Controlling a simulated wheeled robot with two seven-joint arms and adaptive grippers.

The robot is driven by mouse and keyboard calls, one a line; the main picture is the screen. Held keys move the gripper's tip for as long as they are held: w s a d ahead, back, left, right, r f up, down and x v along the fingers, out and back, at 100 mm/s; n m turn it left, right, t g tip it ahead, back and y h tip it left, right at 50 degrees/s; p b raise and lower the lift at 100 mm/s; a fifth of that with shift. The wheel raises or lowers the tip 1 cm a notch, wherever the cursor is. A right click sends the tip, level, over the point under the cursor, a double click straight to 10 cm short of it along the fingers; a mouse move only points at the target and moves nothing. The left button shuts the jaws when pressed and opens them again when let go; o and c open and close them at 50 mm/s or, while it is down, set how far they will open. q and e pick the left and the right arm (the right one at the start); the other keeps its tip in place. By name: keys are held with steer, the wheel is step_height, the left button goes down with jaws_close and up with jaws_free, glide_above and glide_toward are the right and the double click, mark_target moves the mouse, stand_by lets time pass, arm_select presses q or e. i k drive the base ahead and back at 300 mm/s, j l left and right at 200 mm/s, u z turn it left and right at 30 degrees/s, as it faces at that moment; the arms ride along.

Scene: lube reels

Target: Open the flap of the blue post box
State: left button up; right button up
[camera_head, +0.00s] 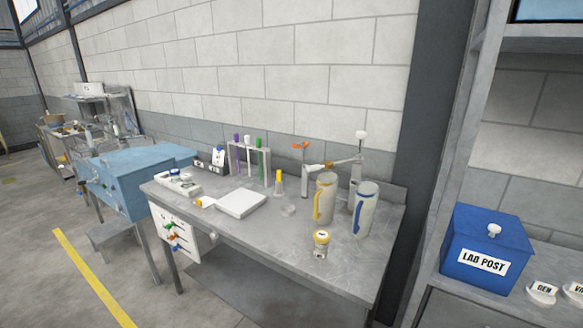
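The blue post box (462,278) stands on a grey surface at the right of the head view. Its front has a white label (482,262) that seems to read "LAB POST". A white knob (494,230) sits on its sloping blue top flap (492,222). The flap looks closed. Neither of my grippers shows in the view.
Two round white labelled pieces (541,293) lie right of the post box. A grey metal bench (290,232) left of it carries a yellow-handled jug (325,197), a blue-handled jug (366,208) and a test-tube rack (249,163). A dark pillar (428,120) rises between.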

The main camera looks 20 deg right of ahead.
mark_target(502, 228)
steer(key=z, duration=2.6)
